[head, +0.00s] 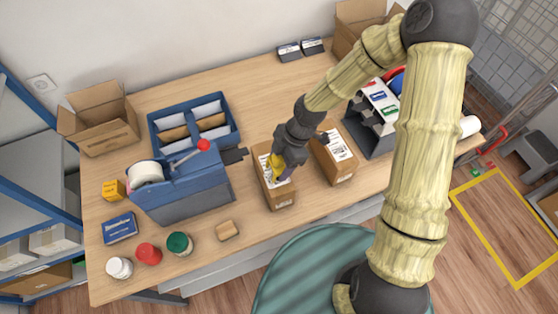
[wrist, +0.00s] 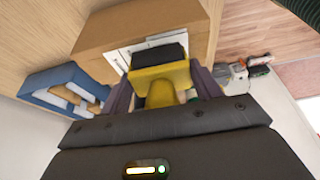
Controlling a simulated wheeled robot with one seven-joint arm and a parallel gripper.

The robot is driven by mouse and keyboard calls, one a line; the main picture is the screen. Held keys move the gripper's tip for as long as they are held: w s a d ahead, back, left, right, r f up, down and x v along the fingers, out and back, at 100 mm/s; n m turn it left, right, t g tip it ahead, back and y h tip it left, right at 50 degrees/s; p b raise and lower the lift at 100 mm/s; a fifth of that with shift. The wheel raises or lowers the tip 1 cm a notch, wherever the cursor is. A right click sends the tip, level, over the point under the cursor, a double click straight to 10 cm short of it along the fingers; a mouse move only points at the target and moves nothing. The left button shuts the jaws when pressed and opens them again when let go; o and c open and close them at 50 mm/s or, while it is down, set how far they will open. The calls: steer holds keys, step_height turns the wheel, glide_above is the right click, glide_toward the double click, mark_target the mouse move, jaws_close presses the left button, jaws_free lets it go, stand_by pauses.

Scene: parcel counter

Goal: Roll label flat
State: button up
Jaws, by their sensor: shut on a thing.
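My gripper (head: 282,169) is shut on a yellow hand roller (head: 276,162) above the left of two brown parcels (head: 281,197). In the wrist view, the roller's yellow body (wrist: 158,74) sits between my gripper's fingers (wrist: 162,92), and its black roll (wrist: 159,56) faces the parcel (wrist: 140,28). A white label (head: 264,161) lies on that parcel's top, partly hidden by the roller and gripper. The label also shows beside the black roll in the wrist view (wrist: 118,56). I cannot tell whether the roll touches it.
A second labelled parcel (head: 336,170) stands close on the right. A blue label machine (head: 185,190) and a blue tray (head: 233,133) are on the left. Jars, including a green-topped one (head: 179,243), and a tan block (head: 227,230) line the front. Bare counter (head: 255,95) lies behind.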

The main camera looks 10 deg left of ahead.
steer(key=shift+w+d+p, duration=0.4)
steer(key=shift+w+d, duration=0.05)
steer(key=shift+d, duration=0.35)
step_height(320, 180, up, 6)
steer(key=p, duration=0.5)
stand_by(0.4)
